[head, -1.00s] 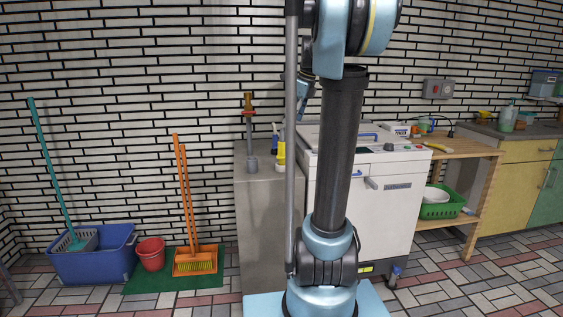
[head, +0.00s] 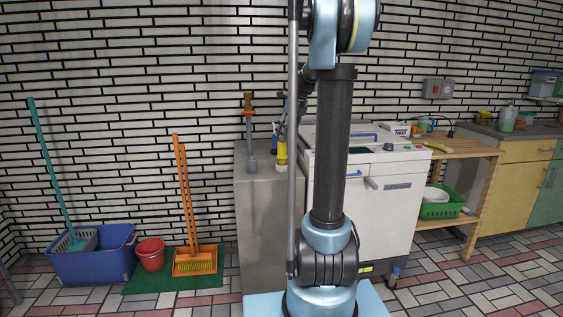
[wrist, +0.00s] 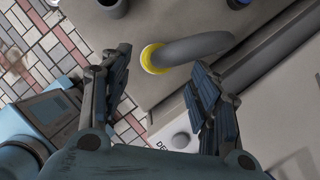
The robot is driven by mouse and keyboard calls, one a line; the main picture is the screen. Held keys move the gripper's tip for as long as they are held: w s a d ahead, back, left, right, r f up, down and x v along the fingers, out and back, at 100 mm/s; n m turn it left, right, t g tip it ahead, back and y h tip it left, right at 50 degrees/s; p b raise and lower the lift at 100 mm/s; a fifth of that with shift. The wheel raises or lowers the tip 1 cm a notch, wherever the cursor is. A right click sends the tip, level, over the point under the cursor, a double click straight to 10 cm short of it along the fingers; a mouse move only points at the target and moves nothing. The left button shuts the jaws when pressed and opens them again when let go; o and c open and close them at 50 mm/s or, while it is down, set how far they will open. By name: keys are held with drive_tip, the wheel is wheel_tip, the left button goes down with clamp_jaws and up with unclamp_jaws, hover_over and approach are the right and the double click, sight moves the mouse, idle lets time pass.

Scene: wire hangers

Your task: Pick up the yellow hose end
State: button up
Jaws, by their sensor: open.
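The yellow hose end (wrist: 148,60) shows in the wrist view as a yellow ring on a curved grey hose (wrist: 195,47) that runs off to the right. In the head view the yellow piece (head: 281,154) stands on the grey block beside the white machine. My gripper (wrist: 158,62) is open, with one finger on each side of the hose end in the picture. No contact is visible, and the gap in depth is hard to judge. In the head view my gripper is small and partly hidden behind the grey pole, just above the yellow piece.
The grey block (head: 262,210) also bears an upright pipe with a brown top (head: 248,120). The white machine (head: 390,210) stands close on its right. A blue tub (head: 95,262), red bucket (head: 150,254) and orange broom (head: 195,262) are on the floor at left.

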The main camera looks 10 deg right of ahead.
sight(282, 143)
drive_tip(key=shift+x, duration=3.4)
clamp_jaws()
